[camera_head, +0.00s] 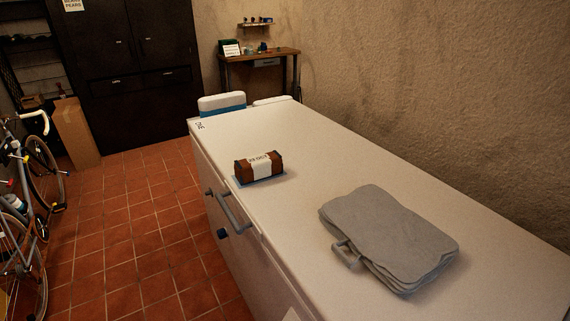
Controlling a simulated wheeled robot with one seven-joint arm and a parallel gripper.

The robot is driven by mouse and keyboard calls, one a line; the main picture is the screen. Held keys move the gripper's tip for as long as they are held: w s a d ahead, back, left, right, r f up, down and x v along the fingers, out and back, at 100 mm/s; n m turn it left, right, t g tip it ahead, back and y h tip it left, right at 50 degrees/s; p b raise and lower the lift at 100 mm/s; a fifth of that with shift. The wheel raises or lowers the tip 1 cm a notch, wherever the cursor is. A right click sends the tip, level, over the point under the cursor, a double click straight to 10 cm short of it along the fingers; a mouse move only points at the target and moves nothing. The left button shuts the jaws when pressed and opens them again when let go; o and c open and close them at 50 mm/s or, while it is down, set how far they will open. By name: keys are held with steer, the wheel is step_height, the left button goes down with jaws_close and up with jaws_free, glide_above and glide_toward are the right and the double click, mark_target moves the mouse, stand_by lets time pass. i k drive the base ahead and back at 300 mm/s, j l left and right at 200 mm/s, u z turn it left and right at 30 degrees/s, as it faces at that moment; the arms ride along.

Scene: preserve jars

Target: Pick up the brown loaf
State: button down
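A brown loaf (243,170) with a white paper band around its middle lies on a thin blue mat or sheet (246,184). It rests on the white top of a long chest freezer (330,155), near the front edge and above the freezer's handle. Dark lettering shows on the band but is too small to read surely. My gripper is not in view, and nothing touches the loaf from above.
A freezer handle (230,212) sticks out at the front. A blue and white cooler (222,104) stands beyond the far end. Bicycles (30,190) stand at left; the tiled floor between is clear.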

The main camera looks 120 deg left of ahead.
mark_target(248, 171)
steer(key=u, duration=3.7)
steer(key=k+z, duration=0.1)
steer(key=k, duration=0.55)
steer(key=i+j+z, duration=0.1)
steer(key=z, duration=1.15)
steer(key=i+j, duration=0.15)
steer(key=j, duration=0.25)
steer(key=i+j, duration=0.1)
steer(key=j, duration=0.35)
steer(key=i+j, duration=0.15)
steer(key=j, duration=0.25)
steer(key=i+j, duration=0.15)
steer(key=j, duration=0.25)
steer(key=i+j, duration=0.15)
steer(key=j, duration=0.3)
steer(key=i+j, duration=0.1)
steer(key=j, duration=0.3)
steer(key=i+j, duration=0.15)
steer(key=j, duration=0.25)
steer(key=i+j, duration=0.15)
steer(key=j, duration=0.25)
steer(key=z, duration=0.05)
